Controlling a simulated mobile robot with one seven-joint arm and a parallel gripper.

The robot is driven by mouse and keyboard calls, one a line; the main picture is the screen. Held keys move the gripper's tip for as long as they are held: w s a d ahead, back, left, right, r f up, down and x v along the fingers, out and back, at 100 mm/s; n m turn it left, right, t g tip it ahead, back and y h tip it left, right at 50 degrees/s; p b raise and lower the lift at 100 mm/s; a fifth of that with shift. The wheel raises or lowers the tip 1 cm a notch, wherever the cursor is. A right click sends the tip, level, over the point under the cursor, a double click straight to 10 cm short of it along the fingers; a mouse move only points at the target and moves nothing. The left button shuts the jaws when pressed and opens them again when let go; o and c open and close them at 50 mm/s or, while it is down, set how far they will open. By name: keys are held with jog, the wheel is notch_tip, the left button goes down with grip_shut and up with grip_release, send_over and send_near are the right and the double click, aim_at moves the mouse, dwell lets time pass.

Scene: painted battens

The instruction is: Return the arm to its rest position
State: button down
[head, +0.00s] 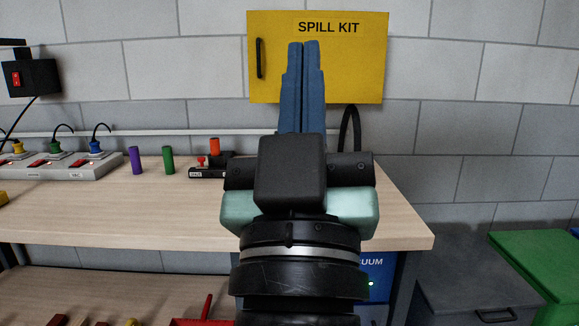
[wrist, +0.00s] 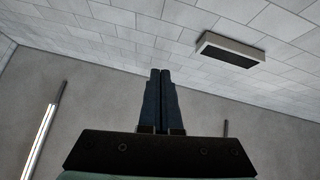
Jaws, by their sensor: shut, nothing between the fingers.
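My gripper (head: 303,46) points upward in the head view, its two blue fingers shut together in front of the yellow spill kit box. Nothing is held between the fingers. In the wrist view the shut fingers (wrist: 160,74) point up toward the ceiling, away from the workbench. My arm stands in the middle of the head view and hides part of the bench and the wall behind it.
A green bin (head: 540,262) stands at right.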

jog(key=s+a+r+m+t+y, duration=0.1)
jog(key=s+r, duration=0.4)
notch_tip(320, 180, up, 22)
jog(key=p, duration=2.3)
jog(key=shift+w, duration=0.35)
jog(key=shift+a, duration=0.1)
